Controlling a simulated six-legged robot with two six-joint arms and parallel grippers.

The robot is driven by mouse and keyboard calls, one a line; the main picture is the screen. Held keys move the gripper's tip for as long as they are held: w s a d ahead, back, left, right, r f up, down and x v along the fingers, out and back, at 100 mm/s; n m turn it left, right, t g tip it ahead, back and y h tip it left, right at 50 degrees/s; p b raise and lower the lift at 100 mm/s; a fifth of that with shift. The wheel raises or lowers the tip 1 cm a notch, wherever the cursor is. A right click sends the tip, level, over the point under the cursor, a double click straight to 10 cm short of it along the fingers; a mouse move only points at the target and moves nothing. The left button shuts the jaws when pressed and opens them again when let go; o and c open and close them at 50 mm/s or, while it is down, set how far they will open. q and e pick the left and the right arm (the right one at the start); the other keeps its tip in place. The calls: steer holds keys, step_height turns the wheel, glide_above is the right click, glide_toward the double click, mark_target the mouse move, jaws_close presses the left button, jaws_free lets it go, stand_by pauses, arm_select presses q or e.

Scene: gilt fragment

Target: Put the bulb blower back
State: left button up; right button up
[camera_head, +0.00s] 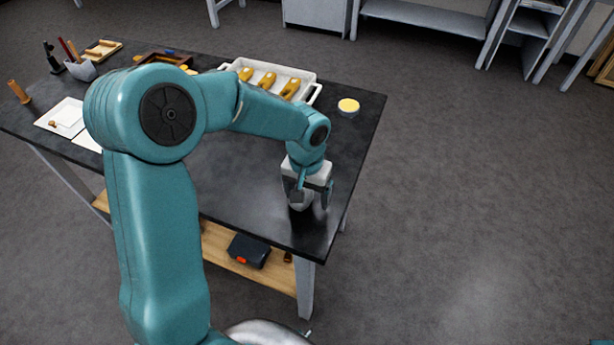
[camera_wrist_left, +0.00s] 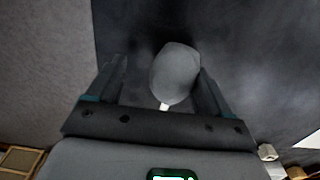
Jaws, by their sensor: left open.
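The bulb blower, a grey rounded bulb with a short pale nozzle, shows in the left wrist view (camera_wrist_left: 174,72). It lies between the two fingers of my left gripper (camera_head: 313,196), close beside the right-hand finger in that view; I cannot tell whether they touch. A gap separates it from the other finger. In the head view the blower (camera_head: 300,204) shows partly below the gripper, near the front right corner of the dark table. My left gripper is open and points down. My right gripper is out of view.
The dark table (camera_head: 236,178) has clear space around the gripper. A white tray (camera_head: 308,76) with several yellow-brown pieces and a round yellow-topped container (camera_head: 348,107) stand farther back. A black box (camera_head: 248,251) sits on the wooden lower shelf (camera_head: 217,244).

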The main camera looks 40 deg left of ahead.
arm_select(q)
step_height(320, 180, up, 10)
steer(key=shift+r, duration=0.15)
steer(key=shift+s+a, duration=0.1)
steer(key=shift+s, duration=0.1)
stand_by(0.5)
